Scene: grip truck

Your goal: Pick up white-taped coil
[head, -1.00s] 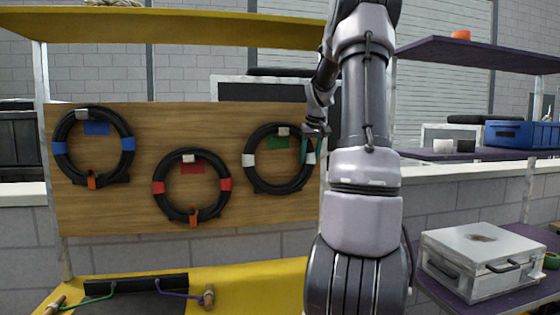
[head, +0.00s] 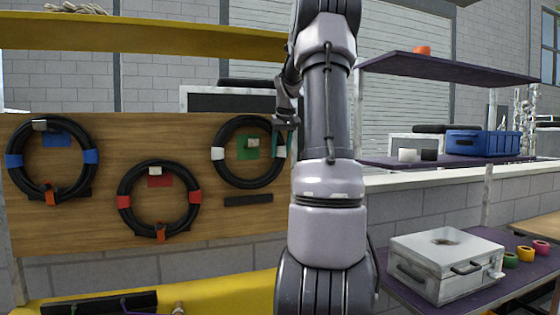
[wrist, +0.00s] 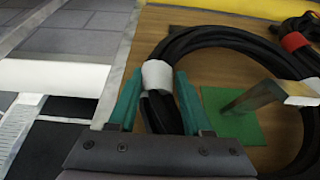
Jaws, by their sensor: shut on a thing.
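The white-taped coil (head: 240,183) is a black cable ring with white tape bands, in front of the right part of the wooden board (head: 90,208). My gripper (head: 287,138) is at its right side, partly hidden by my arm. In the wrist view my gripper (wrist: 158,95) is shut on the coil (wrist: 205,38), its teal fingers either side of the cable just by a white tape band. The coil's ring is around a metal peg (head: 253,142), with its top clearly above the peg. A green patch (wrist: 232,115) lies behind the peg.
A blue-taped coil (head: 14,184) and a red-taped coil (head: 130,223) hang left on the board. A dark bar (head: 248,200) is below the held coil. Purple shelves (head: 450,66) with a blue crate (head: 483,142) and a metal case (head: 445,262) stand right.

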